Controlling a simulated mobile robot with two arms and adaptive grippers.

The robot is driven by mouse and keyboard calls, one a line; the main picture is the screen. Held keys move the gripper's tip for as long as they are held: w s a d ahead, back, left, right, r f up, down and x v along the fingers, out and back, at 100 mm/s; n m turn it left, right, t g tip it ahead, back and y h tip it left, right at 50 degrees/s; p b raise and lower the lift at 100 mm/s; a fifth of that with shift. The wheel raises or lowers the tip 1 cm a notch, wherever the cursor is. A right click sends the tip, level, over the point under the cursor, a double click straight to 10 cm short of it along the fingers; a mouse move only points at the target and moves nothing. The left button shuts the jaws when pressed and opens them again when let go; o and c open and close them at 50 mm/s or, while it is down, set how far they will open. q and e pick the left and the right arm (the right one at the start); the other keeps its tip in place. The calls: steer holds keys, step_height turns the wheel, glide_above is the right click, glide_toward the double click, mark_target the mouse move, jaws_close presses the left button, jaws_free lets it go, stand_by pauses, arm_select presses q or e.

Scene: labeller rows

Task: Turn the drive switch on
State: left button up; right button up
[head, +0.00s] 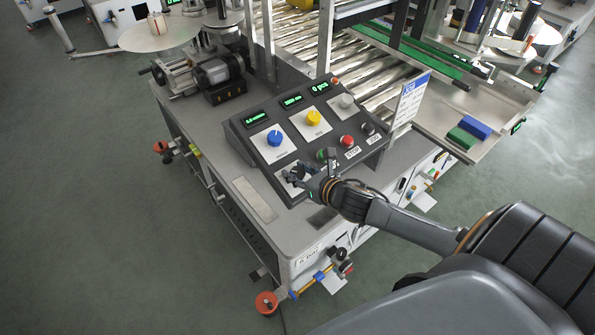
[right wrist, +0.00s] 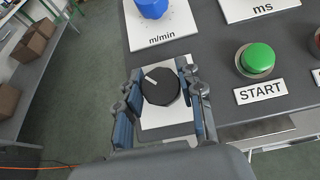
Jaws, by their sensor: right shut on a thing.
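The drive switch is a black rotary knob (right wrist: 161,87) with a white pointer mark on a white plate, in the right wrist view. Its pointer slants to the upper left. My right gripper (right wrist: 160,98) has its two fingers on either side of the knob, shut on it. In the head view my right gripper (head: 303,182) is at the near left corner of the sloped control panel (head: 246,145), and it hides most of the switch. The switch's label is not readable. My left gripper is not in view.
The panel carries a blue knob (head: 274,138), a yellow knob (head: 313,118), a red stop button (head: 346,141) and a green START button (right wrist: 257,57) close to the switch. A roller conveyor (head: 345,70) runs behind. Open floor lies at the left.

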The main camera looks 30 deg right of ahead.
steer(key=shift+m+h, duration=0.3)
steer(key=m+h+p, duration=0.1)
steer(key=m+h, duration=0.1)
steer(key=m+h+p, duration=0.1)
steer(key=m+p, duration=0.1)
steer(key=m, duration=0.1)
steer(key=shift+r+g+h, duration=0.2)
steer(key=shift+g+h, duration=0.1)
steer(key=shift+h, duration=0.1)
steer(key=m+g+h+p, duration=0.2)
steer(key=m+h+p, duration=0.1)
steer(key=m+p, duration=0.1)
steer(key=shift+m, duration=0.6)
steer(key=m+g+h+p, duration=0.2)
steer(key=m+g+p, duration=0.1)
steer(key=m, duration=0.1)
steer(key=shift+m+g, duration=0.3)
steer(key=shift+m, duration=0.1)
steer(key=shift+s+d+f+m+g+h+p, duration=0.1)
steer(key=shift+m+g+h+p, duration=0.25)
steer(key=shift+m+g, duration=0.55)
steer(key=shift+f+m+g+h+p, duration=0.15)
steer(key=shift+m+g+p, duration=0.25)
steer(key=shift+m+g, duration=0.45)
steer(key=shift+m, duration=0.35)
steer(key=o, duration=1.2)
